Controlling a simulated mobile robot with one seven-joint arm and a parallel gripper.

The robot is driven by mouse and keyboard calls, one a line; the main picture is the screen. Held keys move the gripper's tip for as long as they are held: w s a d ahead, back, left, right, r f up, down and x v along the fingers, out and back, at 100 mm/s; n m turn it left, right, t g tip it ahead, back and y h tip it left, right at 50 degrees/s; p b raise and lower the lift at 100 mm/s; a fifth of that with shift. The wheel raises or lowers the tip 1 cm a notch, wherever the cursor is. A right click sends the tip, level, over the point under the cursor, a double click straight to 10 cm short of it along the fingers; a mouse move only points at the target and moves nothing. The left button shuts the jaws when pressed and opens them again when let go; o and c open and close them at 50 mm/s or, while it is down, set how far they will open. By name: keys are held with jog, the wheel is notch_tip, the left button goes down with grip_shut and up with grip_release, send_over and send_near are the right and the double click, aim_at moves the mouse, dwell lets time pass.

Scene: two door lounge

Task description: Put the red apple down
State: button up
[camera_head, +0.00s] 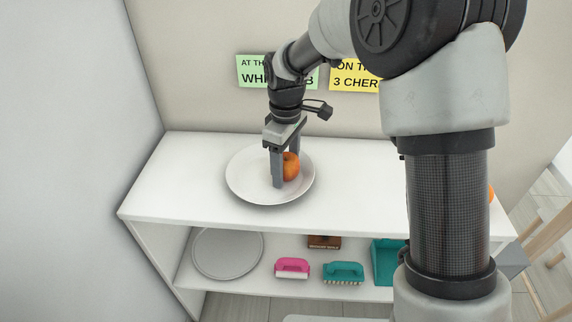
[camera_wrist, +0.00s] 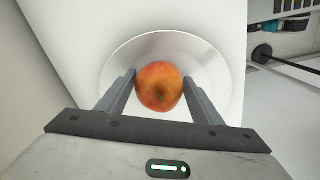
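The apple (camera_head: 291,166), orange-red, is low over the white plate (camera_head: 243,185) on the top of the white shelf unit. My gripper (camera_head: 284,168) points down with one finger on each side of it. The plate (camera_wrist: 119,67) shows around and beneath the apple in the wrist view. Whether the apple's underside touches the plate is hard to tell.
The shelf top (camera_head: 190,165) is bare around the plate. The lower shelf holds a round grey plate (camera_head: 228,254), a pink brush (camera_head: 292,268), a teal brush (camera_head: 343,272) and a teal dustpan (camera_head: 386,262). Green (camera_head: 250,76) and yellow (camera_head: 345,79) signs hang behind. A wall stands left.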

aim_at(287, 158)
notch_tip(287, 158, up, 12)
jog(key=p, duration=0.3)
jog(key=shift+r, duration=0.15)
jog(key=shift+d+r, duration=0.15)
jog(key=s+d+r+m+t, duration=0.3)
jog(key=s+d+r+m, duration=0.4)
jog(key=s+d+r, duration=0.35)
jog(key=s+d+f+m+t, duration=0.2)
jog(key=s+d+m, duration=0.4)
jog(key=s, duration=0.6)
jog(key=shift+d+f+m+t, duration=0.3)
jog(key=shift+d+f, duration=0.1)
jog(key=shift+d, duration=0.4)
